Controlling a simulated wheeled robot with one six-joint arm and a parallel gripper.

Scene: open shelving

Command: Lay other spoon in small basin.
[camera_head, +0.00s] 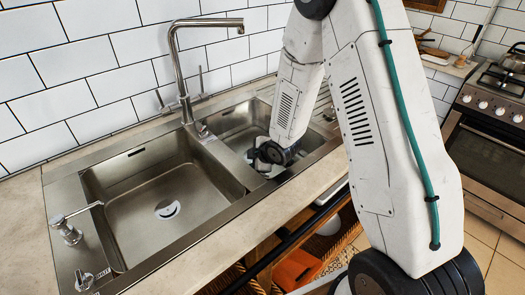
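The small basin (234,120) is the right-hand one of the steel double sink. My arm reaches down over it, and my gripper (259,160) is low inside it, near its front left part. The gripper is small in the picture and partly covered by my arm, so whether its fingers are open or shut cannot be made out. No spoon can be made out in this view. Part of the small basin's floor is hidden behind my arm.
The large basin (125,190) on the left looks empty apart from its drain (167,210). A tall faucet (180,70) stands behind the sink, and a soap dispenser (66,230) at its left. A stove (495,125) stands at the right. Open shelving lies under the counter.

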